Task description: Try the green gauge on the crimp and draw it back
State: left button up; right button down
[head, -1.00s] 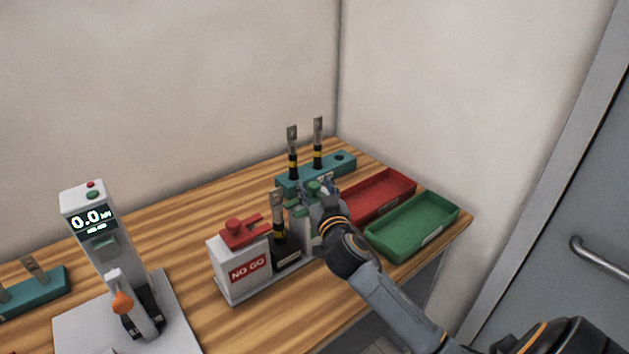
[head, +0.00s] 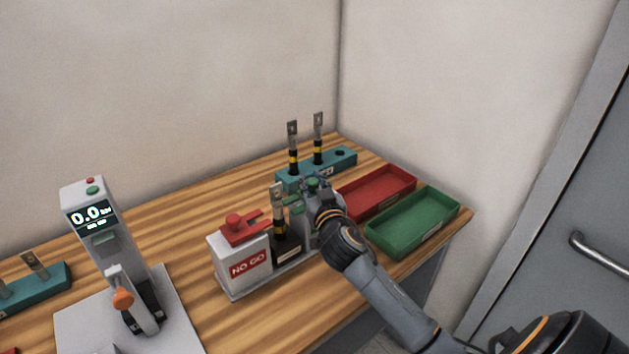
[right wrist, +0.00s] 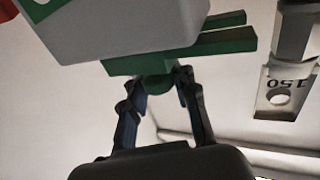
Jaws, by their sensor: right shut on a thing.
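The green gauge (right wrist: 180,60) has two parallel prongs and a round knob. My right gripper (right wrist: 160,85) is shut on the knob in the right wrist view. The prongs point toward the lug marked 150 (right wrist: 285,90) and look apart from it there. In the head view my right gripper (head: 316,187) is over the pale block right of the crimped lug, and the green prongs (head: 296,208) lie close beside the crimp (head: 280,222). Contact cannot be told. The lug stands upright in a black holder (head: 287,250). My left gripper is out of view.
The red gauge (head: 245,229) rests on the NO GO block (head: 242,262). Behind, a teal rack (head: 342,158) holds two lugs. A red tray (head: 378,193) and a green tray (head: 412,222) look empty. A tester reading 0.0 (head: 95,235) stands left.

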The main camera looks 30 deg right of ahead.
jog(key=shift+a+f, duration=0.1)
jog(key=shift+a, duration=0.65)
jog(key=c, duration=1.1)
grip_release()
jog(key=shift+s+d, duration=0.1)
jog(key=shift+o, duration=0.4)
jog(key=shift+s, duration=0.1)
jog(key=v, duration=1.2)
